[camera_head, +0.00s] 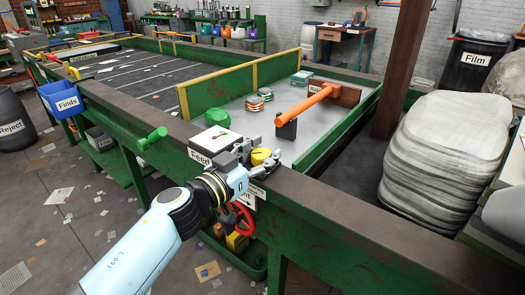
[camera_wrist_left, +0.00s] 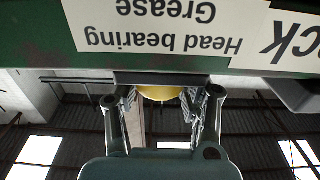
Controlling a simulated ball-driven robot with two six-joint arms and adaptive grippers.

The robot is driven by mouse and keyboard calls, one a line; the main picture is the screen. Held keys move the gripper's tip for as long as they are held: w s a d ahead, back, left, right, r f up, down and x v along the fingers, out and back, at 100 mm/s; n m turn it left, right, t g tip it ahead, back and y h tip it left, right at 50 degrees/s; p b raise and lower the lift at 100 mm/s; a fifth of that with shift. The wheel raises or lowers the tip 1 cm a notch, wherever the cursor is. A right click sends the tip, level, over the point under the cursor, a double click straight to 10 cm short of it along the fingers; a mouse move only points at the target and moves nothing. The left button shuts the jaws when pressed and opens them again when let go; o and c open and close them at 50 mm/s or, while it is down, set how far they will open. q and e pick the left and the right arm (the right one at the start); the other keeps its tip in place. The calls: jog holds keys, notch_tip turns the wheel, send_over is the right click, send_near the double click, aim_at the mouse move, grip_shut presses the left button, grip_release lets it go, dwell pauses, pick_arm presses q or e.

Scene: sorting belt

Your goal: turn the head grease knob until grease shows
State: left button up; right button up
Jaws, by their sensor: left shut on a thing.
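The yellow grease knob (camera_head: 261,155) sits at the near rim of the green sorting belt. My left gripper (camera_head: 264,160) is shut on it, with a finger on either side. In the left wrist view the knob (camera_wrist_left: 160,92) shows between the two fingers (camera_wrist_left: 162,98), its lower part towards the gripper. An upside-down label reading "Head bearing Grease" (camera_wrist_left: 165,25) is above it in that view. I cannot make out any grease around the knob. My right gripper is not in view.
A white "Feed" box with a gauge (camera_head: 211,140) stands just left of the knob. An orange lever (camera_head: 308,104) lies behind it, and a red handwheel (camera_head: 240,218) is below.

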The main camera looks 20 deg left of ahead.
pick_arm(q)
jog(key=shift+m+g+h+p, duration=0.5)
jog(key=shift+m+h+p, duration=0.2)
jog(key=shift+h+p, duration=0.25)
jog(key=shift+a+r+m+g+h+p, duration=0.1)
jog(key=shift+m+g+h+p, duration=0.6)
jog(key=shift+h, duration=0.45)
jog(key=shift+m+g+h, duration=0.6)
jog(key=shift+m+h, duration=0.2)
jog(key=shift+s+f+m+g+h, duration=0.1)
jog(key=shift+f+m+g+h, duration=0.05)
jog(key=shift+m+g+h, duration=0.5)
jog(key=shift+f+m+g+h, duration=0.1)
jog(key=shift+m+g+h, duration=0.45)
jog(key=shift+g+h, duration=0.15)
jog(key=o, duration=1.3)
jog(key=shift+r, duration=0.1)
jog(key=shift+c, duration=0.2)
jog(key=shift+r, duration=0.15)
